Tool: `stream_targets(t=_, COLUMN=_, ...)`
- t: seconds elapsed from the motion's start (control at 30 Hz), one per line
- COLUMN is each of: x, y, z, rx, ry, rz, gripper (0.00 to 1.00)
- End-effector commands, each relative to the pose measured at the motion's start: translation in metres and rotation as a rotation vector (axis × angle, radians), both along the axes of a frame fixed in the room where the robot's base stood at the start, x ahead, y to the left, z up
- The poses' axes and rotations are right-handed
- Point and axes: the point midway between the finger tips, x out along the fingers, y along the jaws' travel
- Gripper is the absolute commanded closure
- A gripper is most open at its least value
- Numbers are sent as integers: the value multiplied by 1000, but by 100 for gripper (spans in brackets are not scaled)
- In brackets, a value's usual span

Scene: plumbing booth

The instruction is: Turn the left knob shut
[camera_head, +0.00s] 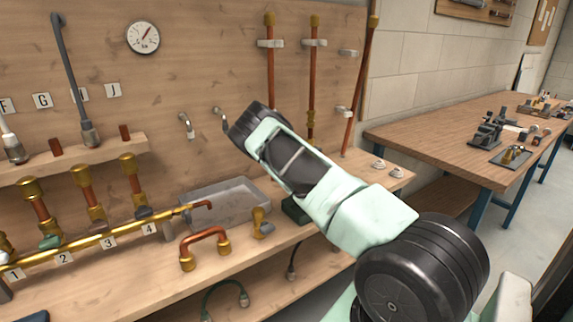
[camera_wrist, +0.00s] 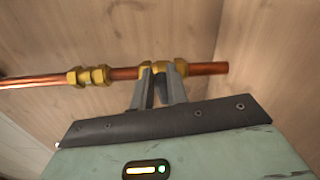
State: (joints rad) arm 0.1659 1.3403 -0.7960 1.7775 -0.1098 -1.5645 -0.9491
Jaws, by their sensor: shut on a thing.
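In the wrist view, my gripper (camera_wrist: 162,75) has its two grey fingers at a brass fitting (camera_wrist: 181,69) on a copper pipe (camera_wrist: 124,73). It is shut on this fitting. A second brass fitting (camera_wrist: 90,76) sits on the pipe further left. In the head view, my arm reaches toward the back board and hides the gripper and what it holds. Two upright copper pipes (camera_head: 270,80) (camera_head: 313,95) are on the board behind the arm. Their lower parts are partly hidden. No knob shows clearly, so I cannot tell which part is the left knob.
Two small metal spouts (camera_head: 187,124) (camera_head: 219,116) stick out of the board left of my arm. A grey tray (camera_head: 228,204), a bent copper piece (camera_head: 204,238) and a numbered brass manifold (camera_head: 85,243) are on the bench. A second table (camera_head: 430,135) stands at the right.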

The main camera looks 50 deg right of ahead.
Motion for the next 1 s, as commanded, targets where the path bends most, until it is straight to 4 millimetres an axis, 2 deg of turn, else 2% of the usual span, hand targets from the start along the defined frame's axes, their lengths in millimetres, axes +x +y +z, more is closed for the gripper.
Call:
stream_targets(t=0.03, x=0, y=4, z=-8, rx=35, ry=2, rz=7, gripper=100)
stream_targets(t=0.33, x=0, y=5, z=-9, rx=147, ry=-24, rz=9, gripper=100)
stream_targets(t=0.9, x=1, y=6, z=-9, rx=174, ry=-29, rz=12, gripper=100)
stream_targets(t=0.93, x=1, y=6, z=-9, rx=174, ry=-29, rz=12, gripper=76)
stream_targets(t=1.0, x=1, y=5, z=-9, rx=173, ry=-31, rz=11, gripper=63)
